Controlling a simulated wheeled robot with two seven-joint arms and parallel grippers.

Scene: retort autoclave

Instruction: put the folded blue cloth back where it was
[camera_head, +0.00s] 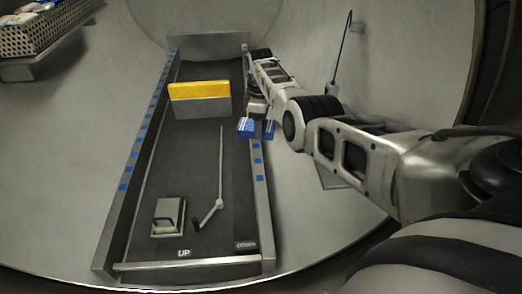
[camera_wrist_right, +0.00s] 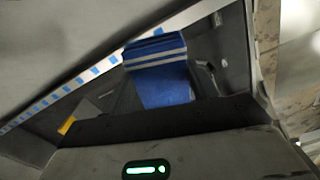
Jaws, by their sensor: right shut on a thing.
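The blue cloth (camera_head: 245,127), folded and with pale stripes, hangs at the tip of my right gripper (camera_head: 257,114). In the right wrist view the blue cloth (camera_wrist_right: 158,78) shows large, with two pale stripes near its upper edge. The right gripper is shut on it, over the right side of the long tray (camera_head: 146,170). I cannot tell whether the cloth touches the tray's edge. Its original place is not marked in these frames. My left gripper is not in view.
In the tray are a yellow-topped grey block (camera_head: 201,104), a metal block with a handle (camera_head: 168,217) and a thin rod lever (camera_head: 220,175). A perforated basket (camera_head: 40,36) stands at upper left. A probe on a cable (camera_head: 333,88) hangs right.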

